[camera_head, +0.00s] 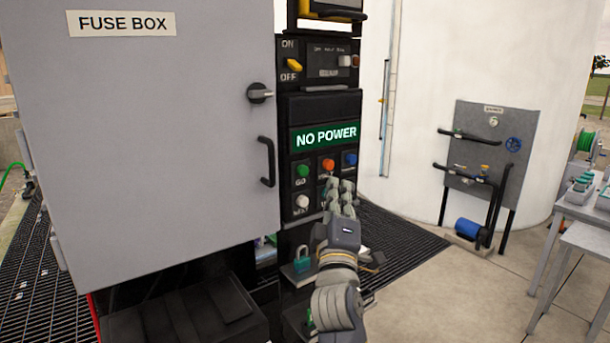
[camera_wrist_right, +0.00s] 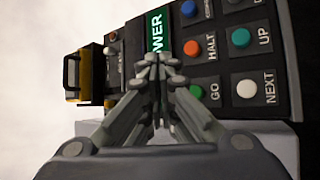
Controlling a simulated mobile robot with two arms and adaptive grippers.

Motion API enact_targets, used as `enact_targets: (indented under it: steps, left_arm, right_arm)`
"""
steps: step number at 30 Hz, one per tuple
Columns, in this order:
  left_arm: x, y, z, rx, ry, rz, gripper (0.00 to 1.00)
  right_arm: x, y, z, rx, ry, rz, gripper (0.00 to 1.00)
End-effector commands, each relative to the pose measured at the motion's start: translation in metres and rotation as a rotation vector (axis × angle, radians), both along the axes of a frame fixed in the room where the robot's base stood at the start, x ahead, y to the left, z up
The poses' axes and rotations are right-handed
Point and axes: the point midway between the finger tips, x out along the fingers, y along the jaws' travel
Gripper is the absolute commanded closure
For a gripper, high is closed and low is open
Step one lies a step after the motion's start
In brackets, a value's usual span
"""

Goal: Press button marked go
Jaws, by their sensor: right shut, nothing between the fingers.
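The green GO button (camera_head: 303,170) is at the left of the upper button row on the black control panel. My right gripper (camera_head: 340,186) is in front of the panel's lower right buttons in the head view, to the right of GO. In the wrist view its shut, empty fingertips (camera_wrist_right: 157,62) overlap the edge of the green display. I cannot tell how far the tips are from the panel. My left gripper is not in view.
The NO POWER display (camera_head: 325,136) is above the buttons. Orange HALT (camera_wrist_right: 192,48), white NEXT (camera_wrist_right: 246,88), teal UP (camera_wrist_right: 240,37) and a blue button (camera_head: 350,159) are close to GO. The grey fuse box door (camera_head: 150,140) and its black handle (camera_head: 267,162) stand left of the panel.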

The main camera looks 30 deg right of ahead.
Motion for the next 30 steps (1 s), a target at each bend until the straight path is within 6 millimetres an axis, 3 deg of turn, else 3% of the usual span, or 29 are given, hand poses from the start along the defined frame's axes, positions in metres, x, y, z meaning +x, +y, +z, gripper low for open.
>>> enact_targets:
  steps: [6, 13, 30]
  left_arm:
    - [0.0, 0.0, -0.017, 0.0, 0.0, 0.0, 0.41]
    - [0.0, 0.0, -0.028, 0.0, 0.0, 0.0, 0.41]
    - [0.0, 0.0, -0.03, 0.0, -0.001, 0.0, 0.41]
  right_arm:
    - [0.033, 0.003, -0.002, 0.001, -0.002, 0.001, 1.0]
    - [0.058, 0.005, -0.002, 0.001, -0.002, 0.001, 1.0]
    - [0.067, 0.006, 0.0, 0.001, -0.001, 0.0, 1.0]
